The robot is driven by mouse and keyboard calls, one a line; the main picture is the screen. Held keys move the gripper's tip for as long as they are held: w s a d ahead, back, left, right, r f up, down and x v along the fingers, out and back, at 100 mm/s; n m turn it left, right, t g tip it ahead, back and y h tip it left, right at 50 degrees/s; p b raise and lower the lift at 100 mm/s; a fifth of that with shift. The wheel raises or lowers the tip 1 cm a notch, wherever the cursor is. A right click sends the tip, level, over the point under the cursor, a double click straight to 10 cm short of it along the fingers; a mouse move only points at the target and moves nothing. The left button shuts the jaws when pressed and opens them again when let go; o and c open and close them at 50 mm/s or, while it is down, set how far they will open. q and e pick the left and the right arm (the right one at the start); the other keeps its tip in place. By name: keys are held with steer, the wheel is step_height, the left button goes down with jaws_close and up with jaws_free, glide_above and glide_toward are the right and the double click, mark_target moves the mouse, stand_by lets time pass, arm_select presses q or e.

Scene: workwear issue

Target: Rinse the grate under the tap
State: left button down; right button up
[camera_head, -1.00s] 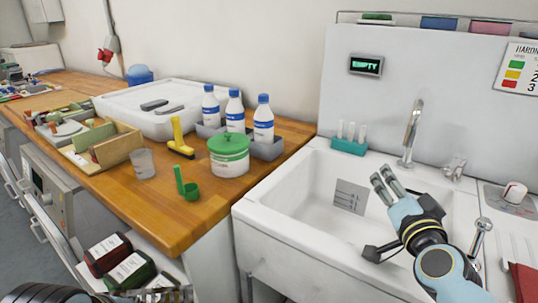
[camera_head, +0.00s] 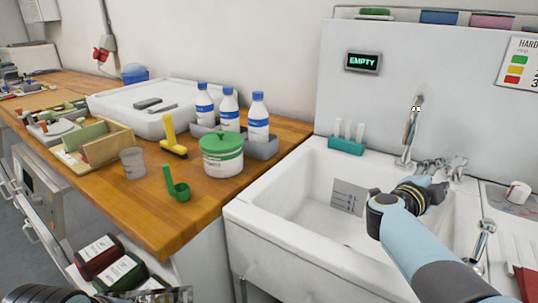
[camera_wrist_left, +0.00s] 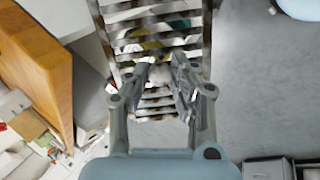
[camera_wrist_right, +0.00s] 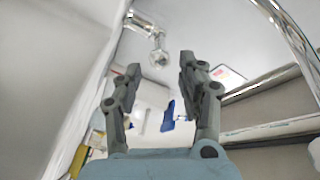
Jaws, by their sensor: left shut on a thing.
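The grate (camera_wrist_left: 162,14), a slatted metal frame with brown smears, is held in my left gripper (camera_wrist_left: 160,72). That gripper is shut on it, away from the sink; in the head view only a bit shows at the bottom left edge. The chrome tap (camera_head: 411,130) stands at the back of the white sink (camera_head: 290,215). My right gripper (camera_head: 432,166) is over the sink's back right, close to the tap's handle (camera_head: 457,166). In the right wrist view its fingers (camera_wrist_right: 157,72) are apart with nothing between them, and a chrome fitting (camera_wrist_right: 158,52) shows beyond them.
A teal rack (camera_head: 346,146) stands on the sink's back left rim. The wooden counter (camera_head: 215,205) on the left bears a green-lidded tub (camera_head: 222,160), several bottles and a green scoop (camera_head: 177,187). A second chrome fitting (camera_head: 484,240) is at the sink's right. The basin looks clear.

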mark_target(445, 172)
arm_select(q)
step_height(445, 172, down, 4)
steer(key=b, duration=0.3)
steer(key=shift+r, duration=0.1)
arm_select(e)
steer(key=x, duration=0.6)
steer(key=shift+w+d+f, duration=0.15)
steer(key=shift+f, duration=0.05)
arm_select(q)
steer(key=shift+f, duration=0.2)
arm_select(e)
steer(key=shift+w+d+r, duration=0.15)
steer(key=shift+w+d, duration=0.25)
steer(key=shift+d, duration=0.05)
jaws_close()
